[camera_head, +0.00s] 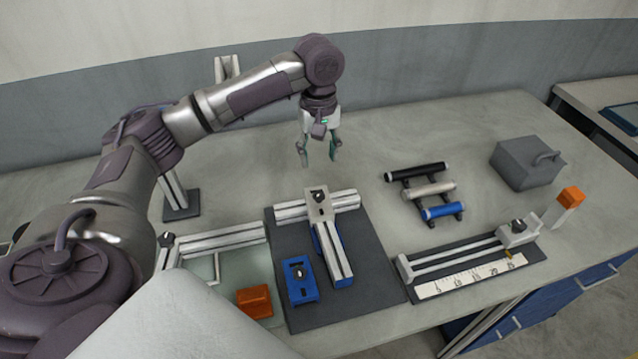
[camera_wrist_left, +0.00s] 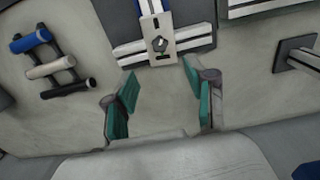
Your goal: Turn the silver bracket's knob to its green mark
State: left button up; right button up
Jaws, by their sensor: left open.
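The silver bracket (camera_head: 316,208) is a flat plate over the crossing of two aluminium rails on a dark mat. Its dark knob (camera_head: 319,196) sits on top. In the left wrist view the bracket (camera_wrist_left: 163,28) shows at the top centre, with its knob (camera_wrist_left: 159,44). My left gripper (camera_head: 319,161) points down, open and empty, above the table behind the bracket. Its green-padded fingers (camera_wrist_left: 160,84) are wide apart in the left wrist view, clear of the knob. My right gripper is out of view.
A blue bracket (camera_head: 299,289) with a knob lies on the mat (camera_head: 358,297), and an orange block (camera_head: 254,302) to its left. Several cylinders (camera_head: 430,191) lie on a rack to the right. A rail with a ruler (camera_head: 470,277) and a grey box (camera_head: 527,163) are farther right.

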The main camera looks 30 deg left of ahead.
pick_arm(q)
send_over(319, 194)
notch_tip(319, 194, down, 6)
jog(key=shift+r+p, duration=0.15)
jog(key=shift+p, duration=0.3)
notch_tip(319, 194, down, 4)
jog(key=shift+a+f, duration=0.1)
jog(key=shift+f, duration=0.1)
jog(key=shift+f+p, duration=0.3)
jog(key=shift+f, duration=0.4)
jog(key=shift+c, duration=0.3)
grip_shut()
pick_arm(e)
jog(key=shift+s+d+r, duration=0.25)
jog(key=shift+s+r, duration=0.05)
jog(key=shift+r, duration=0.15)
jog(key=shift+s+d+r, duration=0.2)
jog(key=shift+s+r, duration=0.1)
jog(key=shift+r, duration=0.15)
